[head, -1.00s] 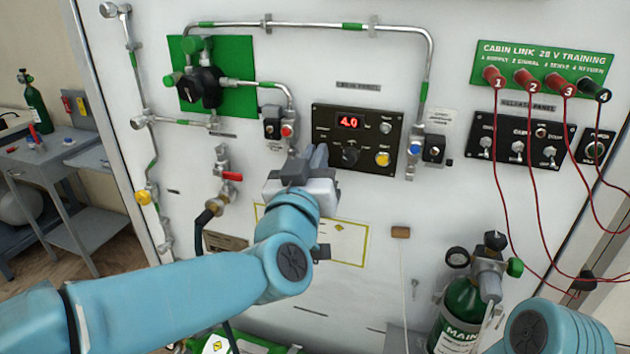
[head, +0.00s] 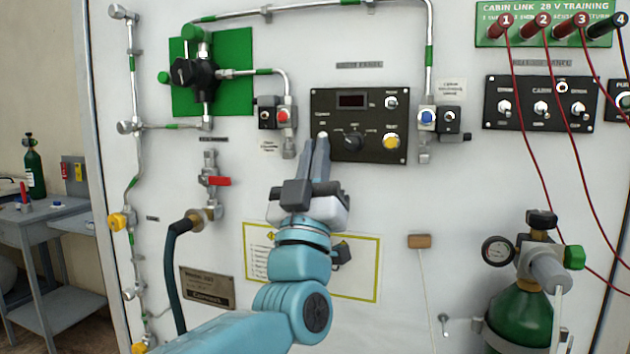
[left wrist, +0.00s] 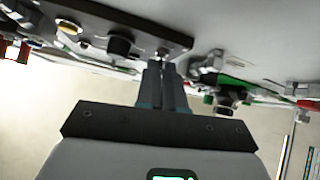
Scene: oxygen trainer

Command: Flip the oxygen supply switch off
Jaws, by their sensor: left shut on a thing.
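The dark control panel (head: 392,105) is on the white wall, with an unlit display (head: 352,101), a black knob (head: 353,141), a yellow button (head: 391,142) and a small toggle at upper right (head: 391,102). My left gripper (head: 319,142) reaches up to the panel's lower left corner, its fingers closed together. In the left wrist view, the fingertips (left wrist: 163,70) meet a small silver toggle, the oxygen supply switch (left wrist: 163,53), at the panel's end. The fingers hide most of the switch. My right gripper is out of view.
A red-button valve (head: 283,116) and a blue-button valve (head: 427,117) flank the panel. A red-handled valve with a hose (head: 218,181) is at left. A green cylinder (head: 522,315) stands lower right. Red leads hang from the numbered jacks (head: 543,20).

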